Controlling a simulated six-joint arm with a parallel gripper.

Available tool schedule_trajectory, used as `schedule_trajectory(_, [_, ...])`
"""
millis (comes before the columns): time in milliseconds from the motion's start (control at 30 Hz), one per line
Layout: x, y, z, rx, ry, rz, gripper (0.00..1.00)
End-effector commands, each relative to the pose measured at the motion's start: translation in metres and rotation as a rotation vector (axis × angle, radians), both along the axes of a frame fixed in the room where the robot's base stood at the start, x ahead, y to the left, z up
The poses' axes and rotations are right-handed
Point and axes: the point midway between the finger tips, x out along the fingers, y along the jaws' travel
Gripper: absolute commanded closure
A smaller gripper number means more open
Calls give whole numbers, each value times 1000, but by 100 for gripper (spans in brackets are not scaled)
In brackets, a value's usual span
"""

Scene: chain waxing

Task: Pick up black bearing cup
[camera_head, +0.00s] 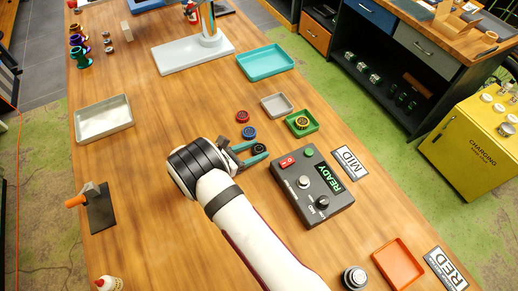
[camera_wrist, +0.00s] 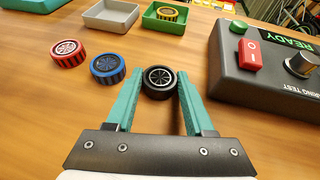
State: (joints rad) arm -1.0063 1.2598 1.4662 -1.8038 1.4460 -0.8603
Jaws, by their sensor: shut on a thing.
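The black bearing cup (camera_wrist: 159,82) is a small dark round part with a light ring on its face. It sits between the teal fingers of my gripper (camera_wrist: 160,92) in the wrist view, near the fingertips. My gripper is shut on it, with a finger at each side. In the head view the cup (camera_head: 259,149) is a small dark spot between the fingertips of my gripper (camera_head: 258,151), left of the control box. I cannot tell whether the cup touches the table.
A red cup (camera_wrist: 68,53) and a blue cup (camera_wrist: 107,68) stand left of the black one. A green tray (camera_head: 313,122) holds a yellow cup (camera_head: 302,122). A grey tray (camera_head: 277,105) is empty. The control box (camera_head: 313,205) reading READY stands close on the right.

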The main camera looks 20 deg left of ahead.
Motion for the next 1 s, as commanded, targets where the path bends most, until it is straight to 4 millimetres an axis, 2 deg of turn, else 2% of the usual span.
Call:
schedule_trajectory(367, [0,0,5,2,-1,-1,100])
schedule_trajectory(467, [0,1,16,3,-2,0,100])
schedule_trajectory(600, [1,1,43,4,-4,0,100])
schedule_trajectory(1000, [2,-93,96,0,0,-2,100])
